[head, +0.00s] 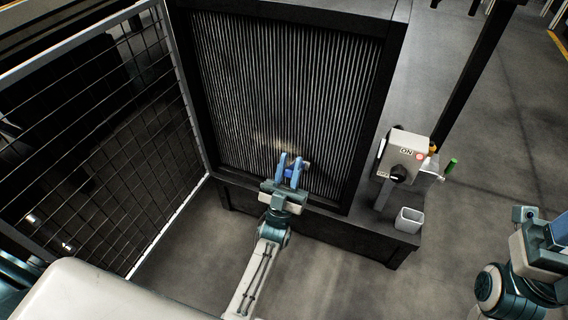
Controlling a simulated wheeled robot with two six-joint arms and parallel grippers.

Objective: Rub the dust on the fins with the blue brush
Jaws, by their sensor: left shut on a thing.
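The fins (290,80) are a tall panel of thin grey vertical ribs in a black frame in the head view. A pale tan patch of dust (272,143) lies low on the fins, near the middle. My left gripper (291,172) is in front of the lower fins, shut on the blue brush (296,171). The brush is mostly hidden between the fingers, just below the dust; I cannot tell whether it touches the fins. My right gripper (545,238) is at the right edge, partly cut off, and its fingers are unclear.
A small white open container (409,220) sits below on the ledge. A wire mesh fence (110,150) stands at left.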

